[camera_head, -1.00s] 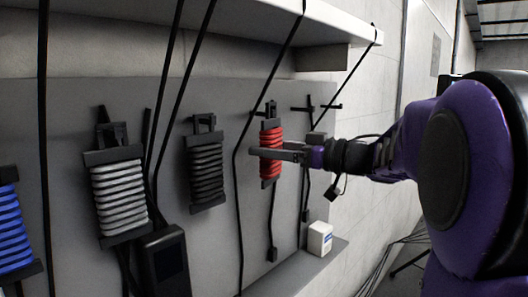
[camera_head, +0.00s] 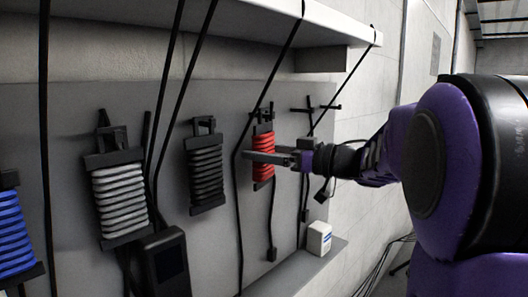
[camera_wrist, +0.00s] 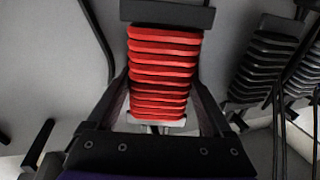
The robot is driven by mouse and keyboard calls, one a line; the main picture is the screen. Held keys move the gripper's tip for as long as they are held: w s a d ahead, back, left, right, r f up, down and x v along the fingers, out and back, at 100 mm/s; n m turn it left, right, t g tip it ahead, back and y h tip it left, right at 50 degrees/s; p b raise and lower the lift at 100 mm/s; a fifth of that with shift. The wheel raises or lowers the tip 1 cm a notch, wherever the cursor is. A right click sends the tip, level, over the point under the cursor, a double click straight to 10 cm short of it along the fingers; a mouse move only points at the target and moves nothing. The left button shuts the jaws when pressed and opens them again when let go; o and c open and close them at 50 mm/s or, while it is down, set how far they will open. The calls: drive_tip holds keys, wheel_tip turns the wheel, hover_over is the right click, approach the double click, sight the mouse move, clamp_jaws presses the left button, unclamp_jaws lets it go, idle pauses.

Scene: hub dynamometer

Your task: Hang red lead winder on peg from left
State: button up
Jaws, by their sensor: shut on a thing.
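The red lead winder (camera_head: 263,143) is wound with red lead between dark end bars. It is upright in front of the grey panel, with a dark peg or hook at its top (camera_head: 262,112). Whether its loop is around the peg or only in front of it I cannot tell. My gripper (camera_head: 255,156) is shut on the winder from the right. In the wrist view the red winder (camera_wrist: 162,65) lies between my two fingers (camera_wrist: 162,98). An empty dark peg (camera_head: 315,107) stands on the panel to the right of the winder.
A black winder (camera_head: 206,172), a white winder (camera_head: 120,200) and a blue winder (camera_head: 14,235) hang to the left. Black leads hang from the shelf (camera_head: 270,25) in front of the panel. A white box (camera_head: 319,238) sits on the lower ledge.

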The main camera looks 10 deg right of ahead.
drive_tip(key=shift+f, duration=0.15)
drive_tip(key=o, duration=1.4)
drive_tip(key=shift+c, duration=0.2)
drive_tip(key=v, duration=1.7)
drive_tip(key=shift+d+p, duration=0.15)
drive_tip(key=shift+p, duration=0.15)
